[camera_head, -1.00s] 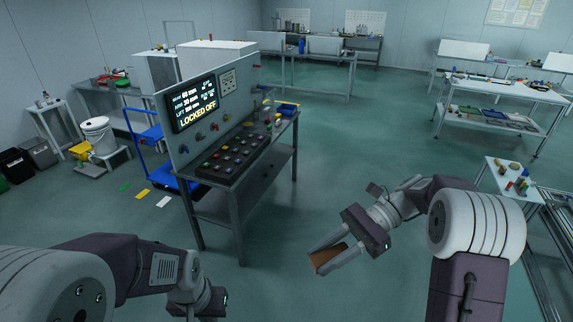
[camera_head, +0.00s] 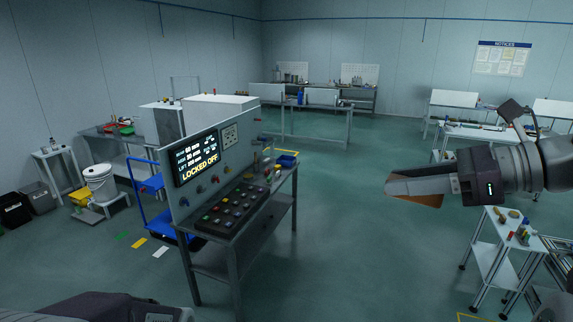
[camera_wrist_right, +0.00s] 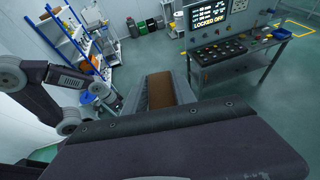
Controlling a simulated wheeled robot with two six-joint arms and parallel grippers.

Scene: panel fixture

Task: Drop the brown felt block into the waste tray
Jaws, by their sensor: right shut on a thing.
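The brown felt block (camera_head: 428,200) is between the fingers of my right gripper (camera_head: 393,186), which is shut on it. In the head view the gripper points left, raised in the air at the right, and the near finger hides part of the block. The block also shows in the right wrist view (camera_wrist_right: 161,90), between the fingers. A small blue tray (camera_head: 287,160) sits at the far right end of the panel bench; I cannot tell if it is the waste tray. My left arm shows at the left of the right wrist view, but its jaws are not clear.
The panel bench (camera_head: 240,225) with its "LOCKED OFF" screen stands left of centre. A small white side table (camera_head: 497,240) with several small objects is below my right arm. A blue trolley (camera_head: 160,205) stands behind the panel. The floor between bench and side table is clear.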

